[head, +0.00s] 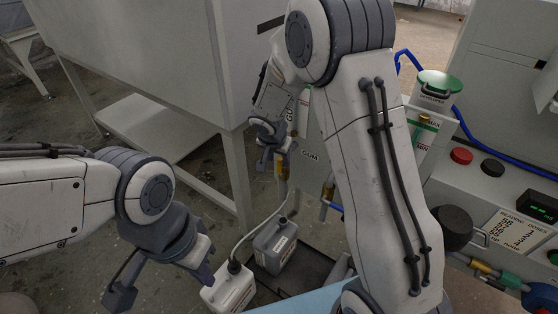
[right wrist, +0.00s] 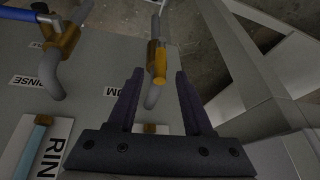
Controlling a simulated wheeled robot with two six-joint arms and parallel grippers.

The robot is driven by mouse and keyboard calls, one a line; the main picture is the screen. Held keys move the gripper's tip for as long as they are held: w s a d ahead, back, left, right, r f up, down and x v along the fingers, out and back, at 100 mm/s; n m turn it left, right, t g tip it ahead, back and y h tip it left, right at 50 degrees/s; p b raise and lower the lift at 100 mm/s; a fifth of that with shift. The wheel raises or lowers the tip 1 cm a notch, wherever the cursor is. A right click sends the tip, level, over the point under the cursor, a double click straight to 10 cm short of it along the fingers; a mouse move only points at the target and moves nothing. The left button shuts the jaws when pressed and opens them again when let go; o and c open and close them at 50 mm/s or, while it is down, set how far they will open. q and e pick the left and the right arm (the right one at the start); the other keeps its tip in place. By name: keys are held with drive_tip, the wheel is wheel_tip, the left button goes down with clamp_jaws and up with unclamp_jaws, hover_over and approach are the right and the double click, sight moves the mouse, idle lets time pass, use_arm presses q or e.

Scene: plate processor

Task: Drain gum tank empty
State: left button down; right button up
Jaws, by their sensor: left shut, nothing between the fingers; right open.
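The gum drain valve, with a brass body and yellow handle (right wrist: 160,66), sits on a grey pipe beside a partly hidden label. It also shows in the head view (head: 282,172), just below my right gripper (head: 276,156). In the right wrist view my right gripper (right wrist: 158,80) is open, its dark fingers either side of the handle's line; I cannot tell if they touch it. A GUM label (head: 310,155) is on the panel. The gum tank is mostly hidden behind my right arm. My left gripper (head: 162,276) is shut and empty, left of the jugs.
A white jug (head: 232,292) with a hose and a grey jug (head: 276,246) stand low below the valves. Another valve (head: 327,190) is to the right. The rinse valve (right wrist: 62,42) is left in the wrist view. A grey cabinet (head: 150,50) with legs stands left.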

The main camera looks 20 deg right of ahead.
drive_tip(key=p+v, duration=0.1)
drive_tip(key=v, duration=0.5)
drive_tip(key=shift+r, duration=0.3)
drive_tip(key=shift+s+a, duration=0.1)
drive_tip(key=shift+s, duration=0.05)
